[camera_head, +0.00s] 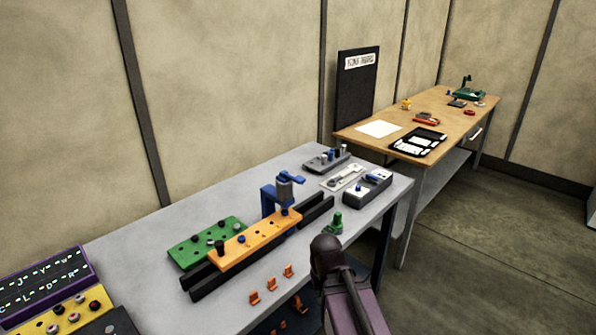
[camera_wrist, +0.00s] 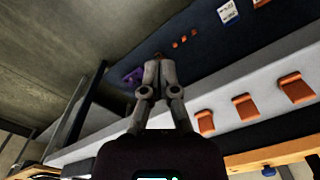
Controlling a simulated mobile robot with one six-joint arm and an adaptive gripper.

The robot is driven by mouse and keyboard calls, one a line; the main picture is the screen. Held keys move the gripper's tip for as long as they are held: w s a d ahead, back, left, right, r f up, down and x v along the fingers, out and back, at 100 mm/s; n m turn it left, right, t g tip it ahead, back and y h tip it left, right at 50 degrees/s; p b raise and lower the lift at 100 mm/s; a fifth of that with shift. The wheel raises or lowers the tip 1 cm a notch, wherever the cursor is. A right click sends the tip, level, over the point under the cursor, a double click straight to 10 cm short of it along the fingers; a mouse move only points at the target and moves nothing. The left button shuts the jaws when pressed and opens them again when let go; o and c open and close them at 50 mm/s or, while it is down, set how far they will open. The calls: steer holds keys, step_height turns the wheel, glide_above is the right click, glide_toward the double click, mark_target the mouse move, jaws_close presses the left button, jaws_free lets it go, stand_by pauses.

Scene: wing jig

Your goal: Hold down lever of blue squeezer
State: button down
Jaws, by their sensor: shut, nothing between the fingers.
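The blue squeezer (camera_head: 270,199) stands upright on the grey table, behind the orange bar. Its blue lever (camera_head: 291,178) sticks out to the right at the top, by a grey cylinder (camera_head: 285,190). My gripper (camera_wrist: 158,60) shows in the wrist view with its two grey fingers together and nothing between them. It points past the table's front edge, over the lower shelf, apart from the squeezer. In the head view my dark arm end is in front of the table, right of the squeezer, and the fingers cannot be made out. The squeezer's lever is not seen in the wrist view.
The orange bar (camera_head: 255,238) and green plate (camera_head: 207,243) lie beside the squeezer. Several orange clips (camera_wrist: 247,106) sit along the table's front edge. A green piece (camera_head: 336,223) stands near my arm. Grey fixtures (camera_head: 367,188) stand behind right. A wooden table (camera_head: 455,124) is farther back.

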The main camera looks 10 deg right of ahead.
steer(key=shift+a, duration=0.1)
step_height(320, 180, up, 37)
steer(key=n+p, duration=2.5)
steer(key=p, duration=1.2)
glide_above(300, 178)
steer(key=shift+w+r, duration=0.1)
steer(key=shift+f, duration=0.25)
step_height(300, 178, down, 14)
steer(key=b, duration=1.3)
steer(key=shift+r+b, duration=0.25)
steer(key=shift+b, duration=0.15)
